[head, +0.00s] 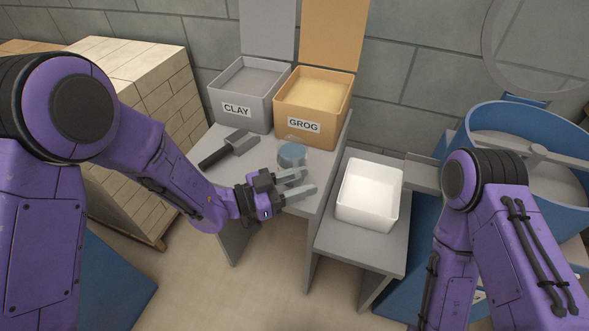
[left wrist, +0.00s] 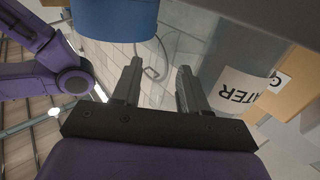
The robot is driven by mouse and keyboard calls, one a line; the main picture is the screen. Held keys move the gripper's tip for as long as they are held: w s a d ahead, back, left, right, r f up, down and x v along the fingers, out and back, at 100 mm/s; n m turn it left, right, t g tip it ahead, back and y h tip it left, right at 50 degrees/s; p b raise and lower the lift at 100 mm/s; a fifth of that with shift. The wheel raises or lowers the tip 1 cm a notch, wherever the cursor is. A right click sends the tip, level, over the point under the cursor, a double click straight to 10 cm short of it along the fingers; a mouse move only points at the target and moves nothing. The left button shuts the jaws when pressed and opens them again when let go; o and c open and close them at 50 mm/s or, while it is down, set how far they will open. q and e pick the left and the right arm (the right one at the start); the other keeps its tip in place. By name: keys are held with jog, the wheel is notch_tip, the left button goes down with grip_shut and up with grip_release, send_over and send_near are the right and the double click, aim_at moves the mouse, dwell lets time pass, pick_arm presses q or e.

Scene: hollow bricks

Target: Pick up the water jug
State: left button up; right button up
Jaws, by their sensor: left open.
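The water jug (head: 292,154) is a small clear vessel with blue contents. It stands upright on the grey table, in front of the grog bin. In the left wrist view, the jug (left wrist: 236,55) is at the right with a white label partly reading "ATER". A faint clear shape, perhaps its handle, shows near the fingers. My left gripper (head: 307,183) is open, just in front of the jug in the head view; its fingers (left wrist: 159,68) hold nothing solid that I can make out. I cannot tell whether they touch the jug. My right gripper is out of view.
A grey clay bin (head: 238,108) and an orange grog bin (head: 303,128) stand open behind the jug. A dark-handled scoop (head: 230,147) lies left of it. A white tub (head: 369,196) sits on a lower stand at right. Bricks (head: 135,85) are stacked left; a blue drum (head: 525,118) stands right.

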pick_arm(q)
jog(key=shift+a, duration=0.1)
grip_shut()
